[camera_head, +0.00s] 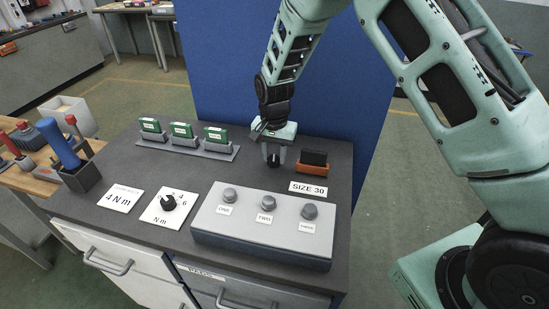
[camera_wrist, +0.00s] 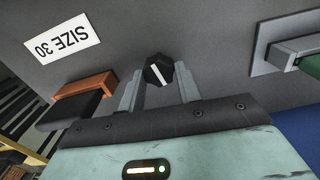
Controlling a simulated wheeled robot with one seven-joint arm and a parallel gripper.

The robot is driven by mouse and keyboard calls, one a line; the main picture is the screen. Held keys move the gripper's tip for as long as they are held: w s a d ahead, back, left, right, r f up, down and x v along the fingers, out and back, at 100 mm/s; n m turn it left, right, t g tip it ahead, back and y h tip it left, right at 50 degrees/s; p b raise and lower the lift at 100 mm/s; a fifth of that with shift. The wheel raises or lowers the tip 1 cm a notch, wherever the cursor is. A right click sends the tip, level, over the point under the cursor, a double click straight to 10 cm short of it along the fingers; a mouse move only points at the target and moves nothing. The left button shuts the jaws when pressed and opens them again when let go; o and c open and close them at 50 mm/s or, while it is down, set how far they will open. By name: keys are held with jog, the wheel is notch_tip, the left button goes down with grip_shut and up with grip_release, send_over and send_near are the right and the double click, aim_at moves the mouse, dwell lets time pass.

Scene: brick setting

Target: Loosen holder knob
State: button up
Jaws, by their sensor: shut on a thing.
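A black faceted knob (camera_wrist: 158,69) with a white line on its face sits between my gripper's two fingers in the wrist view. My gripper (camera_wrist: 160,77) is shut on this knob. In the head view my gripper (camera_head: 273,154) points down at the back of the dark bench top, and the knob is a small dark shape (camera_head: 273,161) between the fingertips. Beside it stands an orange holder (camera_head: 312,170) with a black block in it. The holder also shows in the wrist view (camera_wrist: 85,86), left of the fingers. A "SIZE 30" label (camera_head: 308,188) lies in front of the holder.
A grey box with several round buttons (camera_head: 262,225) stands at the front. A dial (camera_head: 168,202) and a "4 Nm" card (camera_head: 121,198) lie to its left. A rack with green-topped blocks (camera_head: 190,147) is behind. A blue panel (camera_head: 225,65) rises behind the bench.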

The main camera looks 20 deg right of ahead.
jog(key=n+b, duration=0.1)
jog(key=n, duration=0.2)
jog(key=shift+w+n, duration=0.1)
jog(key=shift+n, duration=0.2)
jog(key=n+b, duration=0.1)
jog(key=n, duration=0.2)
jog(key=shift+n+b, duration=0.3)
jog(key=n, duration=0.3)
jog(key=shift+a+n+b, duration=0.15)
jog(key=shift+n+b, duration=0.2)
jog(key=shift+n, duration=0.05)
jog(key=shift+r+n, duration=0.1)
jog(key=shift+n, duration=1.7)
jog(key=o, duration=1)
jog(key=shift+c, duration=0.2)
